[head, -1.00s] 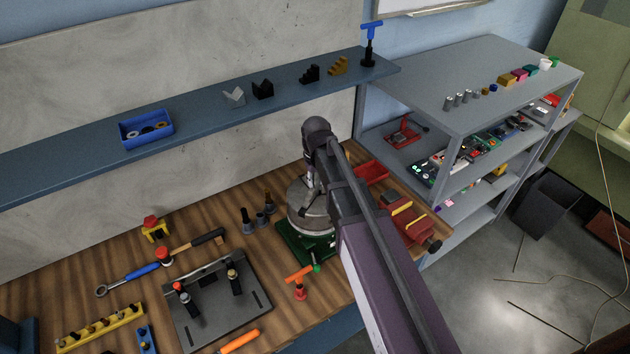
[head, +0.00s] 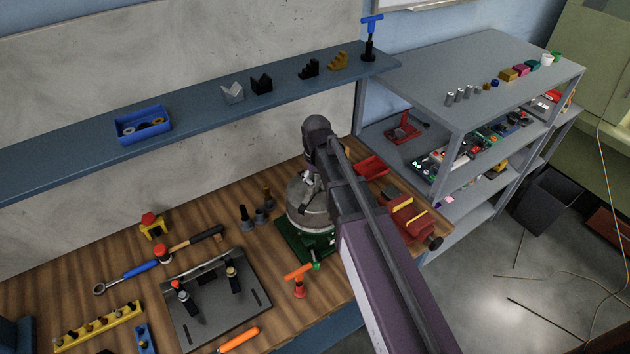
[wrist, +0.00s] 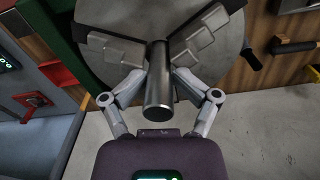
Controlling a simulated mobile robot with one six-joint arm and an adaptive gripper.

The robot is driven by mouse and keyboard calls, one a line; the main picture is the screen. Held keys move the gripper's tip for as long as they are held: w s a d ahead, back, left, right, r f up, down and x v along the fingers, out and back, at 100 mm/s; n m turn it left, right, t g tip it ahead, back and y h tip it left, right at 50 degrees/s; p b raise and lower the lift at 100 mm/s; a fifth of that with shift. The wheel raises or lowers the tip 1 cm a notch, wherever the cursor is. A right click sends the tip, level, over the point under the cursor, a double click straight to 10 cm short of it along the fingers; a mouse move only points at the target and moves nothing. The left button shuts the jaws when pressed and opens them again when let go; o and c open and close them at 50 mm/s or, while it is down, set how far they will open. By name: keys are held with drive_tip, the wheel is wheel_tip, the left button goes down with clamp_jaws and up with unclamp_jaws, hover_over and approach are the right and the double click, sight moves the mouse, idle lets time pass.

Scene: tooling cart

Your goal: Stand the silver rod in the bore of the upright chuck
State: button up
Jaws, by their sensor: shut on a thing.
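The silver rod (wrist: 158,92) is between the two fingers of my gripper (wrist: 160,78) in the wrist view, and they are shut on it. Its near end points toward the camera; its far end is over the middle of the chuck's face. The upright chuck (wrist: 112,14) is a round grey body with stepped jaws. In the head view the chuck (head: 309,216) stands on a green base (head: 292,238) on the bench, with my gripper (head: 308,183) above it. The bore is hidden behind the rod, so I cannot tell whether the tip is inside.
A red vise (head: 408,214) and a red tray (head: 372,167) are right of the chuck. Dark tool holders (head: 260,214) stand to its left. An orange-handled T-tool (head: 299,281) is in front. A blue shelf (head: 200,112) runs above the bench.

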drive_tip(key=shift+w+r, duration=0.15)
drive_tip(key=shift+w, duration=0.2)
clamp_jaws()
idle(0.4)
drive_tip(key=o, duration=0.9)
unclamp_jaws()
drive_tip(key=o, duration=0.3)
drive_tip(key=shift+w+a, duration=0.1)
drive_tip(key=shift+w, duration=0.1)
drive_tip(key=shift+o, duration=0.6)
drive_tip(key=shift+w+f, duration=0.15)
drive_tip(key=shift+f, duration=0.1)
drive_tip(key=shift+s+r, duration=0.2)
drive_tip(key=shift+s, duration=0.1)
drive_tip(key=shift+w+f, duration=0.1)
drive_tip(key=shift+w, duration=0.05)
